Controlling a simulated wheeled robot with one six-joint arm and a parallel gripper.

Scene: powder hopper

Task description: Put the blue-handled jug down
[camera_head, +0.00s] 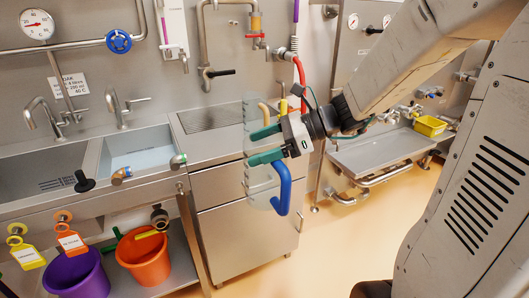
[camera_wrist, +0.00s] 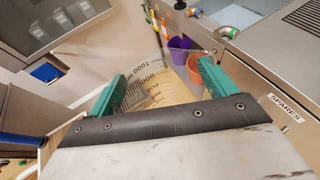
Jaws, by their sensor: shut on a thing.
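The clear jug (camera_head: 257,188) with its blue handle (camera_head: 284,190) is in the head view, held in the air in front of the steel cabinet. My gripper (camera_head: 254,147) has green fingers, which are shut on the jug. The handle hangs below and to the right of the fingers. In the wrist view the green fingers of my gripper (camera_wrist: 160,72) stand on either side of the see-through jug (camera_wrist: 146,86), which shows dark graduation marks. The jug's outline is faint, and I cannot tell its exact tilt or contents.
A steel worktop (camera_head: 213,142) with a grooved drain area lies left of the jug. A water-filled sink (camera_head: 138,152) is further left. Purple (camera_head: 77,274) and orange (camera_head: 144,262) buckets stand below. A yellow tray (camera_head: 430,125) sits on the right bench. Open floor lies between.

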